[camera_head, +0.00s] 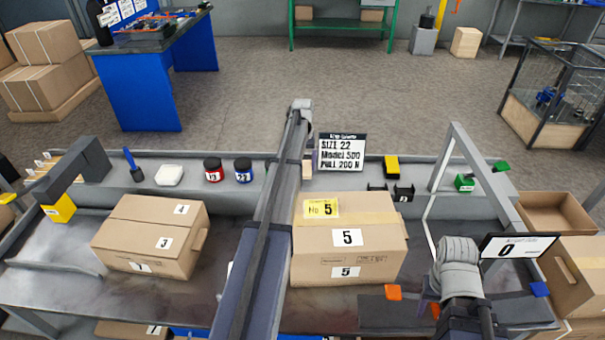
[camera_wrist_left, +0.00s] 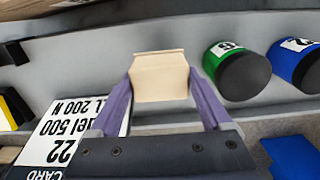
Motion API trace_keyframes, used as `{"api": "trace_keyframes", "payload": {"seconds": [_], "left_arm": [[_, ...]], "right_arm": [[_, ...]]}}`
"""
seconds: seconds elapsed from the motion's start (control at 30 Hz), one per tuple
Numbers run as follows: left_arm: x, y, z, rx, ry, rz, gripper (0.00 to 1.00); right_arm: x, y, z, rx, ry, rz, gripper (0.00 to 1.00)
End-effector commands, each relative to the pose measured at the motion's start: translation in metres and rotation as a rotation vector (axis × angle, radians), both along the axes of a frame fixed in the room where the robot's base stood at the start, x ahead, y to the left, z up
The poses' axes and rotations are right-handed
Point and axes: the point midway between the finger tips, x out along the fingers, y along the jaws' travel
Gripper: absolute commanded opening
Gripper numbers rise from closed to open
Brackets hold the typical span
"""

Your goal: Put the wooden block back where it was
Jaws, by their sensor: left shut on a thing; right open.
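The wooden block (camera_wrist_left: 160,77) is pale beige and sits between the purple fingers of my left gripper (camera_wrist_left: 165,95), which is shut on it. In the head view the block (camera_head: 307,168) shows just left of the size card (camera_head: 342,153), at the grey back ledge (camera_head: 268,190). My left arm covers most of that gripper there. I cannot tell whether the block touches the ledge. My right gripper (camera_head: 430,295) is low at the right, near the dark mat, mostly hidden under its own wrist; it is open.
A green jar (camera_wrist_left: 237,70) and a blue jar (camera_wrist_left: 297,63) stand beside the block. Red (camera_head: 213,170) and blue jars show left of my arm. A yellow-black block (camera_head: 391,167) lies right of the card.

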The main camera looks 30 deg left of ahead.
Motion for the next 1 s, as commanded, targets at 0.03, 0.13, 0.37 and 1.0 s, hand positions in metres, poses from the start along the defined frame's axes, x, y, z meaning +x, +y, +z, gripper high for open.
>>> {"api": "trace_keyframes", "payload": {"seconds": [0.03, 0.13, 0.37, 1.0], "left_arm": [[0.000, 0.000, -0.011, 0.000, 0.000, 0.000, 0.37], [0.000, 0.000, -0.024, 0.000, 0.000, 0.000, 0.37], [0.000, 0.000, -0.032, 0.000, 0.000, 0.000, 0.37], [0.000, 0.000, -0.034, 0.000, 0.000, 0.000, 1.00]], "right_arm": [[0.000, 0.000, -0.011, 0.000, 0.000, 0.000, 0.50], [0.000, 0.000, -0.024, 0.000, 0.000, 0.000, 0.50], [0.000, 0.000, -0.032, 0.000, 0.000, 0.000, 0.50], [0.000, 0.000, -0.034, 0.000, 0.000, 0.000, 0.50]]}}
